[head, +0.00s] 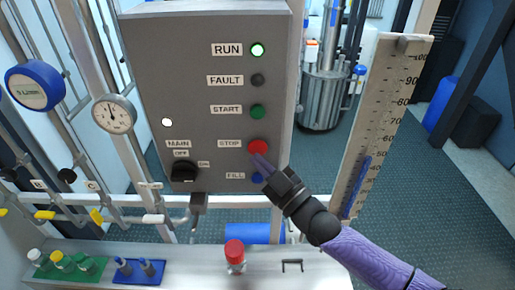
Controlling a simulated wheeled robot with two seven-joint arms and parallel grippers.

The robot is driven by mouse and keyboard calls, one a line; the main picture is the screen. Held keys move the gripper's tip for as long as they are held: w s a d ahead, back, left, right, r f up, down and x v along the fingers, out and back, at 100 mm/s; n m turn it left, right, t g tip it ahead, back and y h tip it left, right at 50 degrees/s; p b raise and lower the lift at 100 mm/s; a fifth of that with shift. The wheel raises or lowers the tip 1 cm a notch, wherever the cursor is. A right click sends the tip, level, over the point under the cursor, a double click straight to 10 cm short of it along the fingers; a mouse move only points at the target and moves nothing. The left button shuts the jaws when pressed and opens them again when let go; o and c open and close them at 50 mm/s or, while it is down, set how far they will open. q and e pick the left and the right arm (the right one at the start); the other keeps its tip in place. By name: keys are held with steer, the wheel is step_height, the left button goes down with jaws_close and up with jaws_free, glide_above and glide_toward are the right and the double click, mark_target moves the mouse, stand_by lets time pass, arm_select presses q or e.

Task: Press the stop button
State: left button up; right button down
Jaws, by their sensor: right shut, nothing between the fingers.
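The grey control panel (200,60) stands upright in the middle of the head view. The red stop button (257,146) is on its right side, beside the STOP label (229,143). My right gripper (259,160) is shut and empty. Its tips are at the lower edge of the stop button and cover a little of it; I cannot tell whether they touch it. The blue fill button (257,178) is just below, partly beside my gripper. The green start button (257,111) is above. My left gripper is not in view.
A black main switch (183,170) is at the panel's lower left. A scale column (385,100) stands to the right. Below, a bench (200,256) holds a red-capped bottle (235,255), a blue tray (140,279) and a green tray (90,277). Pipes with yellow valves run at left.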

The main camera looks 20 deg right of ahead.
steer(key=shift+w, duration=0.15)
steer(key=shift+w+d, duration=0.1)
steer(key=shift+w, duration=0.15)
steer(key=shift+w+d+b, duration=0.15)
steer(key=shift+w+b, duration=0.35)
steer(key=shift+b, duration=0.15)
stand_by(0.7)
steer(key=shift+s+a+p, duration=0.25)
steer(key=shift+s+p, duration=0.5)
steer(key=shift+s, duration=0.15)
steer(key=s+p, duration=0.1)
steer(key=s, duration=0.1)
steer(key=s+a+p, duration=0.1)
steer(key=s+p, duration=0.1)
steer(key=shift+s+a, duration=0.2)
steer(key=shift+s, duration=0.2)
